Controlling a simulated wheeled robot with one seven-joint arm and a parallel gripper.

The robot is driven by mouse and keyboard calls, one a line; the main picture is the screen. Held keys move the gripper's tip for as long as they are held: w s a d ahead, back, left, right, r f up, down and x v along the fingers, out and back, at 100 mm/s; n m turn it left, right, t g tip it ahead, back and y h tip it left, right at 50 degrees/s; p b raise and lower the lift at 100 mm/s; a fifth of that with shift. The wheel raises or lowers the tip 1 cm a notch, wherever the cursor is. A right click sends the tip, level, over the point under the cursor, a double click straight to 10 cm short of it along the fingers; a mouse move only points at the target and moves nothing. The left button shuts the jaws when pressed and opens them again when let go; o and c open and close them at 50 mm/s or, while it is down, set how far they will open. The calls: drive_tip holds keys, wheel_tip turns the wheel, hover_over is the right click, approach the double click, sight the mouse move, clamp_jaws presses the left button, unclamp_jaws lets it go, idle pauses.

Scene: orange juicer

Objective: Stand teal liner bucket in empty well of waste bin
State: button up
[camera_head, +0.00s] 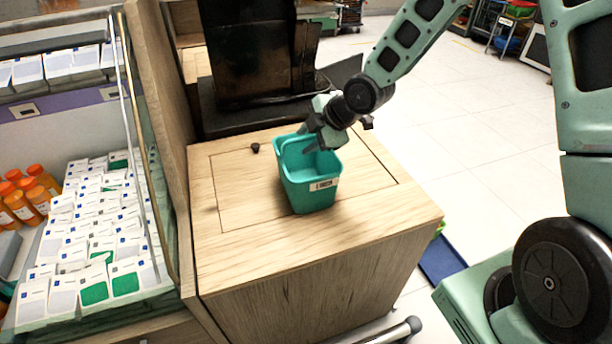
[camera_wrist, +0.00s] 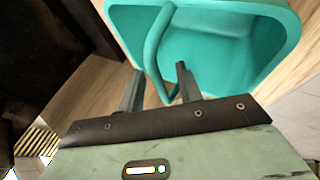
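The teal liner bucket (camera_head: 312,190) stands upright on the wooden cabinet top and has a small label on its front. My gripper (camera_head: 318,142) reaches down over its right rear rim from the upper right. In the wrist view the bucket (camera_wrist: 235,50) shows its hollow inside, and a thin teal bar, perhaps its handle, crosses it. My gripper (camera_wrist: 158,88) has its two fingers apart, with the lower end of that bar between them. A gap shows beside the bar, so it does not look clamped. I cannot make out the waste bin or its empty well.
The wooden cabinet top (camera_head: 240,240) has bare room left and front of the bucket. A small black knob (camera_head: 255,147) sits behind it, and a tall black machine (camera_head: 250,60) stands further back. A glass-sided display of boxes (camera_head: 95,240) is at left. Open tiled floor (camera_head: 450,130) lies right.

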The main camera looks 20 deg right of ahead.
drive_tip(key=shift+x, duration=0.95)
drive_tip(key=shift+r, duration=0.1)
drive_tip(key=shift+c, duration=0.3)
clamp_jaws()
